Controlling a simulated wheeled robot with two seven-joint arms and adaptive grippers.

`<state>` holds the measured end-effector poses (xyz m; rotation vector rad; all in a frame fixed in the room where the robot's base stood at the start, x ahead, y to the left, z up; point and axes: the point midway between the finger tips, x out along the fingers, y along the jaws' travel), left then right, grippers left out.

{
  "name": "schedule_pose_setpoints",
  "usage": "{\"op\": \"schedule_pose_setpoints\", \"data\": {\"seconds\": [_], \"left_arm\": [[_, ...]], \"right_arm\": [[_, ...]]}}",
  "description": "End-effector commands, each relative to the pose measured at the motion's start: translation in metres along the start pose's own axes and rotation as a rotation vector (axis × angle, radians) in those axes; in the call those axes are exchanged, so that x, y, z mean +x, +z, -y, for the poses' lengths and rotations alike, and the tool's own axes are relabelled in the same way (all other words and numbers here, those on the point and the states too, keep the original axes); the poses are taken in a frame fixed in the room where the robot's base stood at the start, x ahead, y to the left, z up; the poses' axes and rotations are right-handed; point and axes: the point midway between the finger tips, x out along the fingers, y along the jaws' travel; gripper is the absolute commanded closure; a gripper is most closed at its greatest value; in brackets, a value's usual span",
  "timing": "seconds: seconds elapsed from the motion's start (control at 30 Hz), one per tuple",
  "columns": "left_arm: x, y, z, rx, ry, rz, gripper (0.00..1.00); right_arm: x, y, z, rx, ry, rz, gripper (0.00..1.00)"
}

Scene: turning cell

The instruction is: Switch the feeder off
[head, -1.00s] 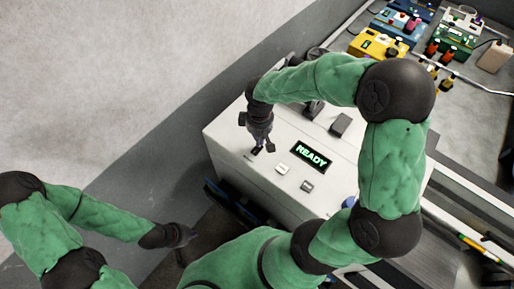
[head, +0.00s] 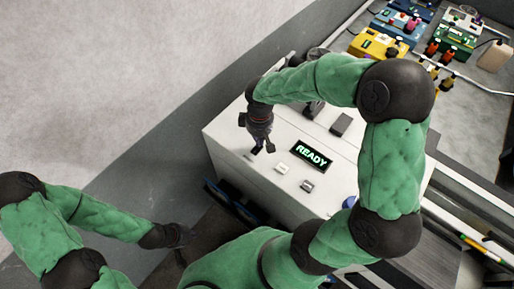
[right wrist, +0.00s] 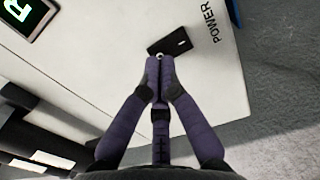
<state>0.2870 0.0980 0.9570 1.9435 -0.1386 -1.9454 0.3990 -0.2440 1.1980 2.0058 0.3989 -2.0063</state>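The feeder is a white box (head: 235,135) with a lit green READY display (head: 312,154) on top. In the right wrist view a black switch plate (right wrist: 171,44) lies beside the printed word POWER (right wrist: 209,22). A small bright metal lever tip (right wrist: 160,57) shows at my fingertips. My right gripper (right wrist: 160,63) has its fingers together at the near edge of the plate; I cannot tell whether they press the lever. In the head view my right gripper (head: 257,149) is over the box's left corner. My left gripper (head: 182,238) hangs low at left, too small to read.
Two small light switches (head: 282,168) and (head: 307,186) sit near the display. A dark block (head: 340,125) stands behind it. Several coloured boxes, including a yellow one (head: 377,44), are at the back right. The floor at left is clear.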

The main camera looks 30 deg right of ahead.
Motion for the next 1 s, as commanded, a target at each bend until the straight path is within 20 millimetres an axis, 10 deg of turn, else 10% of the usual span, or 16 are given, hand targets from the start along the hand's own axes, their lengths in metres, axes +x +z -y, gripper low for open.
{"op": "schedule_pose_setpoints", "data": {"seconds": [1.0], "left_arm": [[0.01, 0.0, 0.004, 0.0, 0.0, 0.0, 1.0]], "right_arm": [[0.014, 0.0, 0.0, 0.0, 0.0, 0.0, 1.0]]}}
